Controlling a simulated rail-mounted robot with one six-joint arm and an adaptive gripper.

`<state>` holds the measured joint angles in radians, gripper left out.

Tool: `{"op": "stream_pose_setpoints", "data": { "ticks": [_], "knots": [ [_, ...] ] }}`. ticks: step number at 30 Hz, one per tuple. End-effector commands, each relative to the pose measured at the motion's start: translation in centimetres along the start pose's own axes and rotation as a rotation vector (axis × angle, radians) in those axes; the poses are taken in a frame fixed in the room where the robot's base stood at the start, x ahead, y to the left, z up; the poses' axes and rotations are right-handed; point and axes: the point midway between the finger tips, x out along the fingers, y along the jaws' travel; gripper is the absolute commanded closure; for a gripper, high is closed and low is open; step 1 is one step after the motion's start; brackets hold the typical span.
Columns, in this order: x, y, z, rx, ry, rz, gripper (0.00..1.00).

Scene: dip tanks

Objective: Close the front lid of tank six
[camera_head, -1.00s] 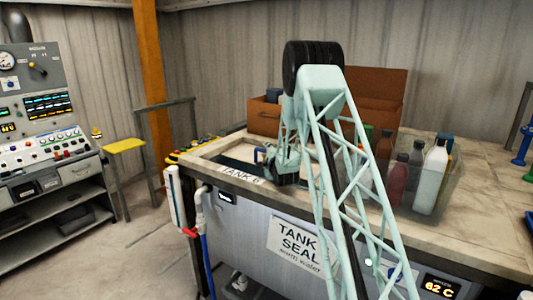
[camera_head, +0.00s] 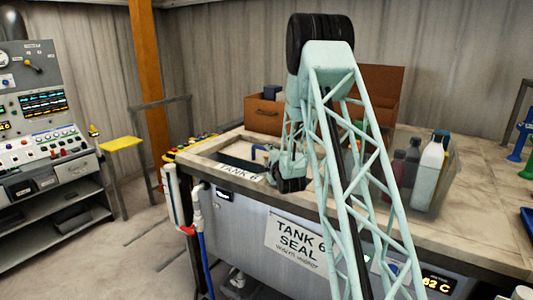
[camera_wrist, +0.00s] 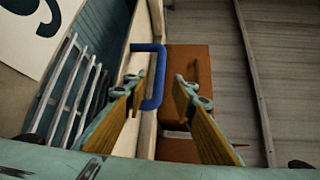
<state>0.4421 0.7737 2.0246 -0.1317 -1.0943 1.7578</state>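Tank six (camera_head: 222,182) is at the left end of the bench, marked with a TANK 6 label on its front rim. Part of its opening shows dark in the head view. In the wrist view a metal rack (camera_wrist: 72,95) shows beside a pale strip (camera_wrist: 142,32). A blue handle (camera_wrist: 160,75) is fixed to this strip; I cannot tell clearly how the lid is tilted. My gripper (camera_wrist: 158,92) is open, with the handle's outer bar between its fingers in the picture. Contact is not visible. In the head view my arm hides part of the tank top.
A brown box (camera_head: 265,116) stands behind the tank. A clear bin (camera_head: 448,185) with several bottles is to the right on the bench. A yellow stool (camera_head: 122,144) and a control console (camera_head: 45,130) stand at the left. Open floor lies between.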

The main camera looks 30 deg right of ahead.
Motion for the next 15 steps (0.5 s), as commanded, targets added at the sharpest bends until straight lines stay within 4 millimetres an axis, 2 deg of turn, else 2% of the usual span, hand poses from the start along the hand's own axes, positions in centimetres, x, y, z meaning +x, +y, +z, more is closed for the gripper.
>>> {"op": "stream_pose_setpoints", "data": {
  "ticks": [6, 15],
  "knots": [
    [-2.0, 0.0, 0.0, 0.000, 0.000, 0.001, 0.76],
    [-2.7, 0.0, 0.0, 0.000, 0.000, -0.001, 0.76]
  ]
}}
